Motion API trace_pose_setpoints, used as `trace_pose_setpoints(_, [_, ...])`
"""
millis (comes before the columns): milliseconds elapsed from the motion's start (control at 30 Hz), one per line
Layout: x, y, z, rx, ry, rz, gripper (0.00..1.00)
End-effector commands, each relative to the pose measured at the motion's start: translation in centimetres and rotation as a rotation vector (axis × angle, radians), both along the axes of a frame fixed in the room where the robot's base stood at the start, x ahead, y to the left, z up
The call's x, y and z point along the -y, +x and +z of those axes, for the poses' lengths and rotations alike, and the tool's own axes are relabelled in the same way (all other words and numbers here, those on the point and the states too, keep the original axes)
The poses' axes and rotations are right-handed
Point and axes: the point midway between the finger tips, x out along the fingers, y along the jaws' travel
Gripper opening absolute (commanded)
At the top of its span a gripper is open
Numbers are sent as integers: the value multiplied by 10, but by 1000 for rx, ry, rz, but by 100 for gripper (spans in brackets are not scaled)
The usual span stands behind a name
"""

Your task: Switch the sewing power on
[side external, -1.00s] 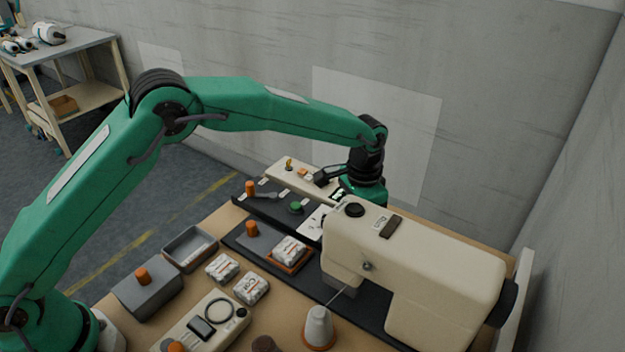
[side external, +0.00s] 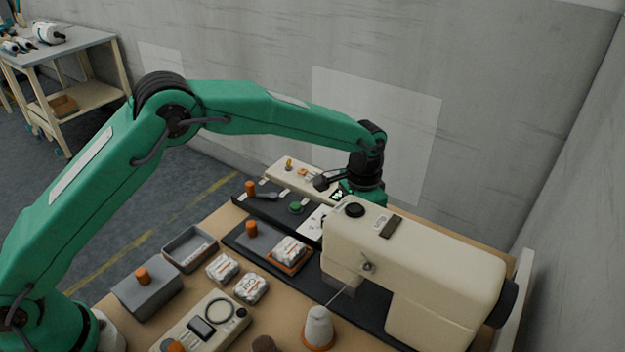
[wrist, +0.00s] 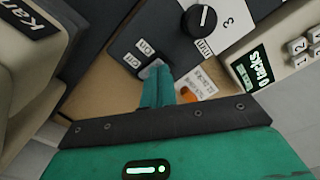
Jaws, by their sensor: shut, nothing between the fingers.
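In the wrist view my gripper (wrist: 157,78) is shut, its teal fingers together with nothing between them. The fingertips are over the edge of a dark panel, beside two small white labels, an ON label (wrist: 145,47) and an OFF label (wrist: 131,61). A small orange part (wrist: 187,94) shows just right of the fingers, beside a white text label (wrist: 203,82). In the side view my gripper is behind the cream sewing machine (side external: 430,255), its fingertips hidden.
A black dial (wrist: 199,20) and a lit tacks display (wrist: 252,70) are close by in the wrist view. In the side view a cream strip (side external: 278,168) lies behind the dark board.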

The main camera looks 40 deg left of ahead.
Motion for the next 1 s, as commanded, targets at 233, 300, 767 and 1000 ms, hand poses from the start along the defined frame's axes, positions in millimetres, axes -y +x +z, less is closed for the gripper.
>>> trace_pose_setpoints(233, [0,0,-3,-1,0,0,0])
trace_pose_setpoints(300, [0,0,-4,-1,0,0,0])
trace_pose_setpoints(767, [0,0,-5,0,0,0,0])
trace_pose_setpoints(1000, [0,0,8,0,0,0,0])
